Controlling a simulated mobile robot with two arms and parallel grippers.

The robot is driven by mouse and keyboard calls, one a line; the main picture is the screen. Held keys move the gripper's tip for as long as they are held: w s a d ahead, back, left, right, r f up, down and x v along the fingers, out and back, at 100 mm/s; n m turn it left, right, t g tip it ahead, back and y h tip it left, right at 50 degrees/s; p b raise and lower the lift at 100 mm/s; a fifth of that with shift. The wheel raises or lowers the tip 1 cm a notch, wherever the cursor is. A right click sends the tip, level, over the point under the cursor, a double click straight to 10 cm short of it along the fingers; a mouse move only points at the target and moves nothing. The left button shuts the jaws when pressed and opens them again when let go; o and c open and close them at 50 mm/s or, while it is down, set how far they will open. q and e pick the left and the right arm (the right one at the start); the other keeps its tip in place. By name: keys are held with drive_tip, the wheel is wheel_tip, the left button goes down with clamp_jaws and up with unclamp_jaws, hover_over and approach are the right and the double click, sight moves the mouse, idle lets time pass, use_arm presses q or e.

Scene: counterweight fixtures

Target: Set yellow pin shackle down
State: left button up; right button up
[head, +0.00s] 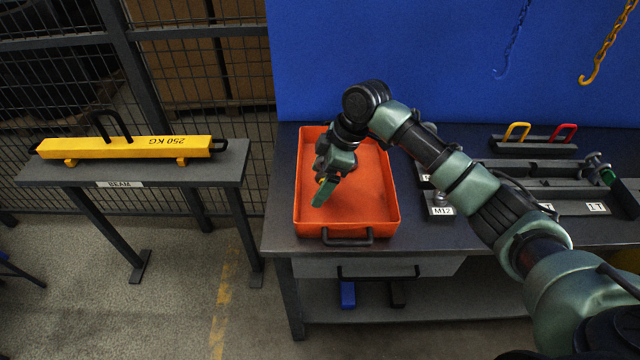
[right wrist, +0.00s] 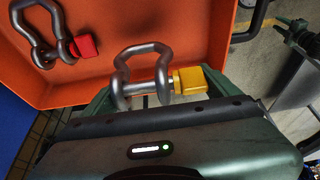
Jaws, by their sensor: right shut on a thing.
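The yellow pin shackle, a grey bow with a yellow pin head (right wrist: 190,80), sits between the fingers of my right gripper (head: 324,190) in the right wrist view. That gripper is shut on it. In the head view the gripper is over the left part of the orange tray (head: 386,208), pointing down, and the shackle is hardly visible there. I cannot tell whether the shackle touches the tray floor. A second shackle with a red pin (right wrist: 85,46) lies in the tray in the right wrist view.
The tray stands on a dark workbench (head: 280,215). To its right are a rack with a yellow and a red handle (head: 535,145) and labelled fixtures (head: 440,205). A yellow beam (head: 125,147) rests on a stand at the left. A blue panel (head: 400,60) rises behind.

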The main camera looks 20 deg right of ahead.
wheel_tip(320, 180, down, 2)
drive_tip(key=shift+f, duration=0.25)
drive_tip(key=shift+f, duration=0.1)
drive_tip(key=o, duration=1.6)
drive_tip(key=b+v, duration=0.1)
drive_tip(key=v, duration=1.1)
drive_tip(key=shift+b, duration=0.3)
drive_tip(key=shift+s, duration=0.1)
